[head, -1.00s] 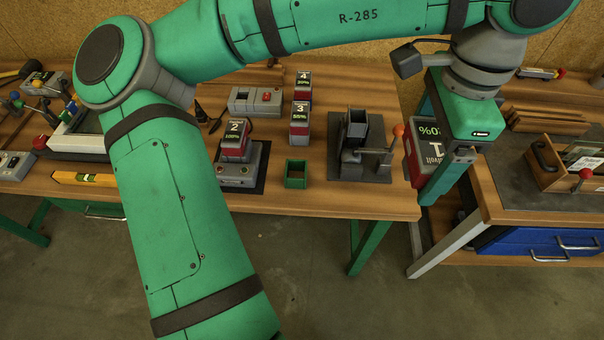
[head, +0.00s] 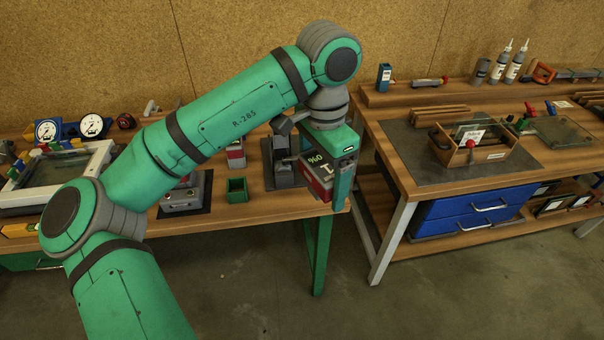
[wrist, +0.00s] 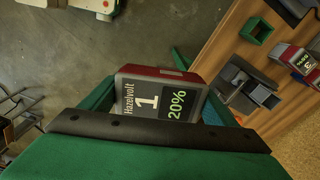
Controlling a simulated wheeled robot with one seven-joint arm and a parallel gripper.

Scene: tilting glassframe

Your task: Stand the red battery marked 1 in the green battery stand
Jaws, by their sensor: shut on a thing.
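The red battery (head: 318,178) marked 1 has a red end and a dark label with "20%". My gripper (head: 330,172) is shut on it and holds it in the air by the table's right front corner; its label reads upside down. In the wrist view, the battery (wrist: 158,98) sits between the green fingers, with floor and table edge behind it. The green battery stand (head: 237,190) is a small open-topped square box on the table, left of my gripper. It looks empty in the wrist view (wrist: 257,30).
A dark fixture (wrist: 242,85) stands between the stand and my gripper. A grey charger (head: 184,200) is left of the stand, and another red battery (head: 236,155) stands behind it. A second workbench (head: 405,165) with blue drawers is at right, across a gap.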

